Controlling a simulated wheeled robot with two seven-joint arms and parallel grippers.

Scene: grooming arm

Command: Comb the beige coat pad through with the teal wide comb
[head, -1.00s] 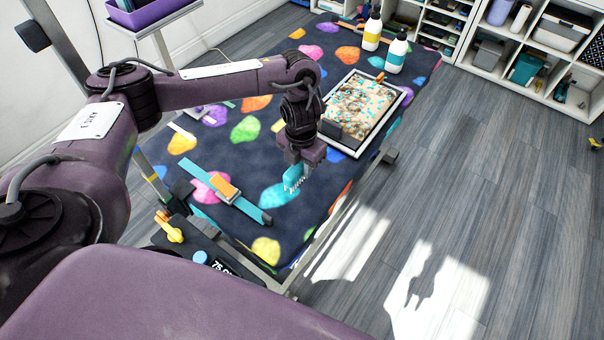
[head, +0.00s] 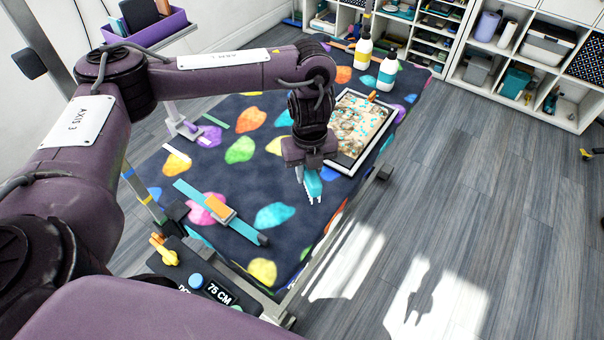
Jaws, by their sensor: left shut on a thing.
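The beige coat pad (head: 358,122) lies in a shallow white-rimmed tray on the dark, paw-print-coloured table cover. Small teal bits are scattered over its surface. My left gripper (head: 311,167) points down near the tray's front-left corner. It is shut on the teal wide comb (head: 313,184), whose teeth hang below the jaws. The comb is over the table cover, apart from the pad. My right gripper is not in view.
Two pump bottles, one yellow-banded (head: 363,51) and one teal-banded (head: 387,70), stand behind the tray. A teal strap with an orange block (head: 220,208) lies at the table's front left. A purple bin (head: 147,25) stands at upper left.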

